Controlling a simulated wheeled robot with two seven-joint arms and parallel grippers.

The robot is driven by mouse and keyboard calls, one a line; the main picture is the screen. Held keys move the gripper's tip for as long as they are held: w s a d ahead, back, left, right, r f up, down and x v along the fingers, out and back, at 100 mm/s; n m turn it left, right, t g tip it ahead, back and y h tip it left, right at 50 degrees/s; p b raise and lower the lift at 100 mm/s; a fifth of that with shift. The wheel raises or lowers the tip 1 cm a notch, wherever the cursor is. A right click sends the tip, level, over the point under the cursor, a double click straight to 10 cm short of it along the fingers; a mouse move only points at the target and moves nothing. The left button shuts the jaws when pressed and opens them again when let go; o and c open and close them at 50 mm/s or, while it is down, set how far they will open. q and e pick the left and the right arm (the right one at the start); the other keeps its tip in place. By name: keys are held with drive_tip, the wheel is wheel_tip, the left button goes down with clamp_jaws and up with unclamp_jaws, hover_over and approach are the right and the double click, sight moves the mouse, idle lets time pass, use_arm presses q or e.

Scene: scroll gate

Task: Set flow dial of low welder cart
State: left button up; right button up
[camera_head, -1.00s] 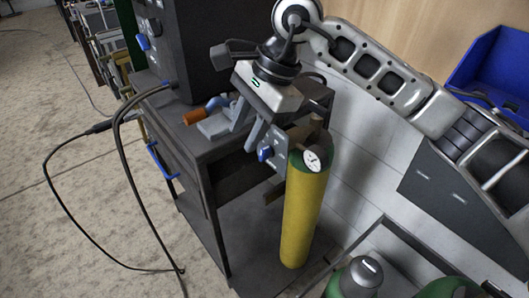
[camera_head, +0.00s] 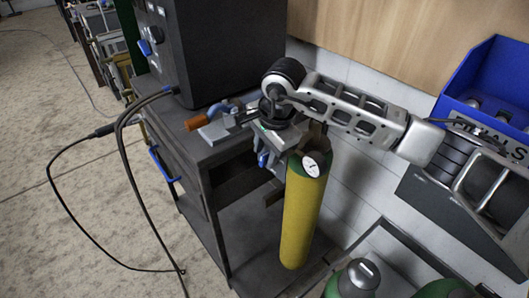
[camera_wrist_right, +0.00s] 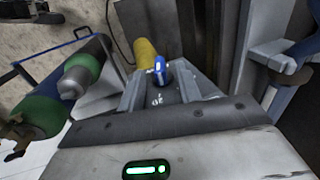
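The low welder cart (camera_head: 205,200) is a dark cart with a black welder box (camera_head: 225,50) on top. Its blue flow dial (camera_head: 263,158) is on a small panel beside the yellow cylinder (camera_head: 300,225) and is partly hidden by my right gripper (camera_head: 268,152). In the right wrist view the blue dial (camera_wrist_right: 160,66) shows between the tips of the right gripper (camera_wrist_right: 158,72), with white marks on the dark panel nearer the camera. The fingers are apart, one on each side of the dial; I cannot tell whether they touch it. My left gripper is out of view.
A gauge (camera_head: 311,167) sits at the cylinder's green top, close to my gripper. A clamp with an orange handle (camera_head: 194,123) lies on the cart top. Black cables (camera_head: 128,180) hang at the left. More cylinders (camera_head: 358,278) stand lower right, and a blue bin (camera_head: 490,85) is at the right.

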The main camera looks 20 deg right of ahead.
drive_tip(key=shift+x, duration=1.2)
clamp_jaws()
